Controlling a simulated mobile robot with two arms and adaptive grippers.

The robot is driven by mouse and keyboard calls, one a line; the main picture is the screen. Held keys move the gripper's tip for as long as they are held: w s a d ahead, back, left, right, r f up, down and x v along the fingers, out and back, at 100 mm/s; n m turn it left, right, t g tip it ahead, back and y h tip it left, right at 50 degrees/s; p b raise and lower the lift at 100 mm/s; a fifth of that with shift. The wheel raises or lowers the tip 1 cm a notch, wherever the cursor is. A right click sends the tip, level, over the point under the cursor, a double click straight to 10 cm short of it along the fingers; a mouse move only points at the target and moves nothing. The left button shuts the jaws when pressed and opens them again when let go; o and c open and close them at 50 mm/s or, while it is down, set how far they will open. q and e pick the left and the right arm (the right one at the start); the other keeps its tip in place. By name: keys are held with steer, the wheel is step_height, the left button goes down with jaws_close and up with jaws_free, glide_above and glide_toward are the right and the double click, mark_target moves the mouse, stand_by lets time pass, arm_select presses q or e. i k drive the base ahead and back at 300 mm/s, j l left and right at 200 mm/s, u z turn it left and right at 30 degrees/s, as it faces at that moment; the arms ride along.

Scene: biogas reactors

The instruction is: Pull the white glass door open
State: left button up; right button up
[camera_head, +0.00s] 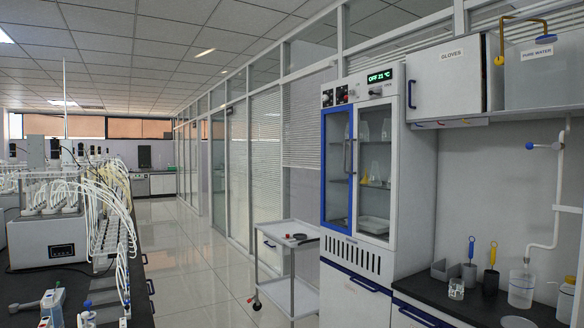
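A tall white cabinet (405,185) stands right of centre, with a lit display reading "OFF 21 °C" at its top. Its upper part has two glass doors side by side. The right one is the white glass door (391,231), and it looks shut. Glassware and a white tray show on the shelves behind its glass. The left one is a blue-framed glass door (323,165). Two upright handles (352,157) sit close together where the doors meet. Neither of my grippers is in view.
A white two-shelf trolley (290,241) stands left of the cabinet. A dark counter (470,300) with beakers and brushes is at the right, below a "GLOVES" wall cupboard (447,75). A bench with tubed bottles (60,205) is at the left. The tiled floor (190,265) between is free.

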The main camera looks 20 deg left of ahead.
mark_target(392, 246)
steer(key=u, duration=0.25)
steer(key=i, duration=1.1)
steer(key=z, duration=0.05)
